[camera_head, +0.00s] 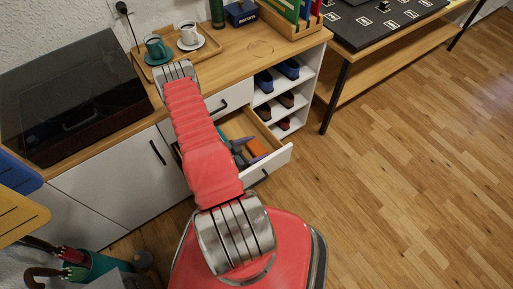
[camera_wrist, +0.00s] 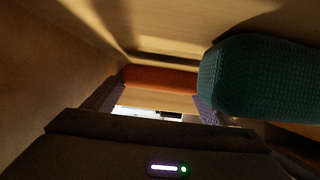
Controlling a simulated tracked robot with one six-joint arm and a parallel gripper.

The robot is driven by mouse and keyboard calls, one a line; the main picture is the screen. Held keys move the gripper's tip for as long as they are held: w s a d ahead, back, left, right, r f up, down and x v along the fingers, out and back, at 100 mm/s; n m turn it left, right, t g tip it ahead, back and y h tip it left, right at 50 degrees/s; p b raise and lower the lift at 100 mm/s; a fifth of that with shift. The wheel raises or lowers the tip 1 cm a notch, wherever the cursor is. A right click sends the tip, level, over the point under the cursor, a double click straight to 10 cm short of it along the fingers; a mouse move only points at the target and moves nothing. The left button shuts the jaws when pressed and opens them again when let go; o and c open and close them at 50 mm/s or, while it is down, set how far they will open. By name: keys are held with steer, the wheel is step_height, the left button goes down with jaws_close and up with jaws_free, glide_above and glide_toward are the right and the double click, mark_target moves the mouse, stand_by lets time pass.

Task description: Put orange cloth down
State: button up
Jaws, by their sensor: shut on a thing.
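The orange cloth (camera_wrist: 160,76) is a rolled shape between the two fingers of my gripper (camera_wrist: 160,84) in the wrist view. The fingers are shut on it, with wooden surfaces close around. In the head view an orange patch, likely the cloth (camera_head: 257,147), shows inside the open drawer (camera_head: 272,161). My red arm covers part of the drawer there, and I cannot make out the gripper clearly. A dark green textured roll (camera_wrist: 258,80) lies just right of the fingers in the wrist view.
A wooden counter (camera_head: 240,62) runs above the drawer, with a tray holding a teal cup (camera_head: 156,47) and a white cup (camera_head: 189,34). Open shelves with dark rolled items (camera_head: 264,81) stand right of the drawer. The wooden floor (camera_head: 400,180) on the right is clear.

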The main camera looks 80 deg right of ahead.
steer(key=shift+f, duration=0.35)
steer(key=o, duration=1.1)
steer(key=shift+r, duration=0.15)
steer(key=shift+r, duration=0.5)
steer(key=shift+v, duration=3.75)
